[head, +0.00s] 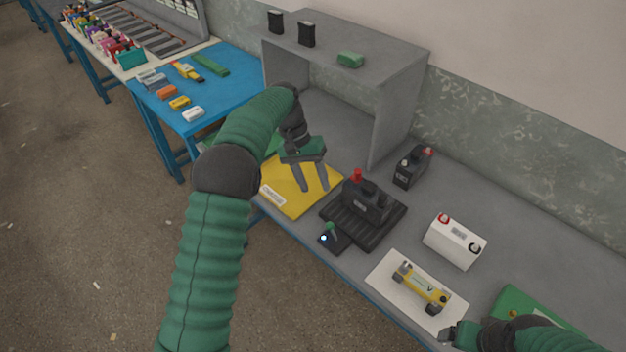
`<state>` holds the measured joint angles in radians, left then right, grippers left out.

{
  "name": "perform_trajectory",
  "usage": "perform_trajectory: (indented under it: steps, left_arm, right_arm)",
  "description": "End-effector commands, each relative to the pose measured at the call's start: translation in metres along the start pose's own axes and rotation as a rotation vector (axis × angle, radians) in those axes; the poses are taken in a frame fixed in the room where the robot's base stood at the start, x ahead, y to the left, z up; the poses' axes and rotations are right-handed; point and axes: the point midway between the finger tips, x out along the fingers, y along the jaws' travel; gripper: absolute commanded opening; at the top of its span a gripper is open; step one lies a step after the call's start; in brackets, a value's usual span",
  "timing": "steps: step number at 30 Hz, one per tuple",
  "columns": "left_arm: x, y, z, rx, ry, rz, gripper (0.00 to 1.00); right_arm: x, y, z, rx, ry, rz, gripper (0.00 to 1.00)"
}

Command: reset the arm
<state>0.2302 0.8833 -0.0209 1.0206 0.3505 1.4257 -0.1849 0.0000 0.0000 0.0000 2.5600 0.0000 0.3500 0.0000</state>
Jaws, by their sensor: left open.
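My left arm comes in from the left in green sleeving. Its gripper (314,188) is open and empty, with its fingers pointing down over the yellow mat (285,205). I cannot tell whether the fingertips touch the mat. My right arm shows at the bottom right. Its gripper (447,337) is at the front edge of the bench, near the white sheet, and its fingers are too small and partly hidden to read.
A black device (362,203) with a red knob stands on a dark ribbed base right of the left gripper. A white battery (455,241), a black battery (411,168) and a yellow wheeled item (421,286) are on the grey bench. A grey shelf (395,95) rises behind.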

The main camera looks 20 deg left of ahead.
Motion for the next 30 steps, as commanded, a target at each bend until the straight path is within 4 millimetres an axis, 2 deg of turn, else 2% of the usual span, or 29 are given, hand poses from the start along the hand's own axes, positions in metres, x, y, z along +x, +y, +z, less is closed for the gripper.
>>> perform_trajectory:
  steps: [4,16,20,23,26,30]
  left_arm:
    - [-0.009,0.000,0.000,0.000,-0.001,0.000,0.46]
    - [-0.009,0.001,0.000,0.001,0.000,0.000,0.46]
    - [-0.007,0.004,0.008,-0.005,0.016,-0.024,0.46]
    - [0.000,0.008,0.029,-0.011,0.056,-0.083,0.46]
    - [0.011,0.010,0.063,-0.001,0.117,-0.160,0.46]
    - [0.033,0.007,0.124,0.047,0.203,-0.255,0.46]
  right_arm:
    - [0.000,0.000,0.000,0.000,0.000,0.000,0.81]
    - [0.000,0.000,0.000,0.000,0.000,0.000,0.81]
    - [0.000,0.000,0.000,0.000,0.000,0.000,0.81]
    - [0.000,0.000,0.000,0.000,0.000,0.000,0.81]
    - [0.000,0.000,0.000,0.000,0.000,0.000,0.81]
    - [0.000,0.000,0.000,0.000,0.000,0.000,0.81]
